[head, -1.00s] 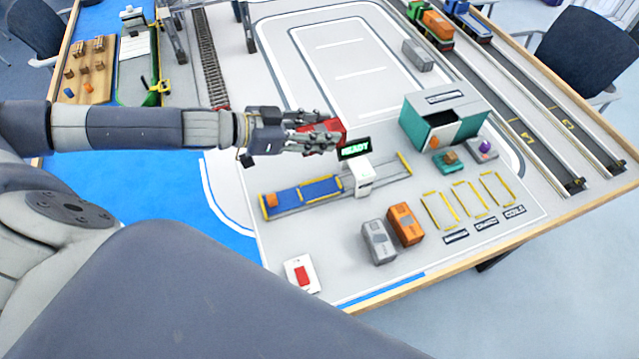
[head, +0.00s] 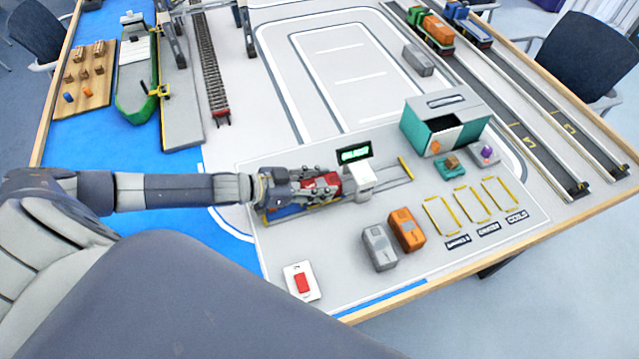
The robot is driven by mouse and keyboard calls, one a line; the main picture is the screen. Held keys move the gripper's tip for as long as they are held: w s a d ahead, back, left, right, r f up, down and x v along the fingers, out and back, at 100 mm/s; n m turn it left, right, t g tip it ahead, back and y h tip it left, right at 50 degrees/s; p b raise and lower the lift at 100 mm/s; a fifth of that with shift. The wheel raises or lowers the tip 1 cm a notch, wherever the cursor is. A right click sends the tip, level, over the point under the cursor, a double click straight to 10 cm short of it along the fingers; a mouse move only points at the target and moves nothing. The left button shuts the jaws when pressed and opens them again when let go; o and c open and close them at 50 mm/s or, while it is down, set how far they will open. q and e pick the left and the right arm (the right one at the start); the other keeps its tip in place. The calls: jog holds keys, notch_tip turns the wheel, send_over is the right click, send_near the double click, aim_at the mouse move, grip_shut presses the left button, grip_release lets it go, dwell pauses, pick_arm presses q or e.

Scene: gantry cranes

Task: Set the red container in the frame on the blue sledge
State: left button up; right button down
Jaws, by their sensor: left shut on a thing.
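My left gripper (head: 318,187) is shut on the red container (head: 326,182). It holds the container over the right part of the blue sledge (head: 290,210), just left of the white scanner-like block. The gripper and container hide most of the sledge and its yellow frame. I cannot tell whether the container touches the sledge. The orange block seen earlier at the sledge's left end is hidden now. My right gripper is not in view.
The white block (head: 360,180) with a green-lit sign (head: 354,154) stands close to the right of the container. Grey (head: 379,247) and orange (head: 406,230) containers stand in front. A red button plate (head: 302,282) lies near the front edge. A teal-and-grey shed (head: 445,112) stands at right.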

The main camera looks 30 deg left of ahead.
pick_arm(q)
jog(key=shift+f, duration=0.2)
jog(key=o, duration=1.1)
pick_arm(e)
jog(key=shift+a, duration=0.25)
pick_arm(q)
jog(key=shift+r, duration=0.1)
jog(key=shift+s+a, duration=0.15)
jog(key=v, duration=0.9)
jog(key=shift+s+a+r, duration=0.1)
jog(key=shift+s+a, duration=0.05)
jog(key=shift+s, duration=0.1)
jog(key=shift+p+v, duration=0.4)
jog(key=shift+v, duration=0.6)
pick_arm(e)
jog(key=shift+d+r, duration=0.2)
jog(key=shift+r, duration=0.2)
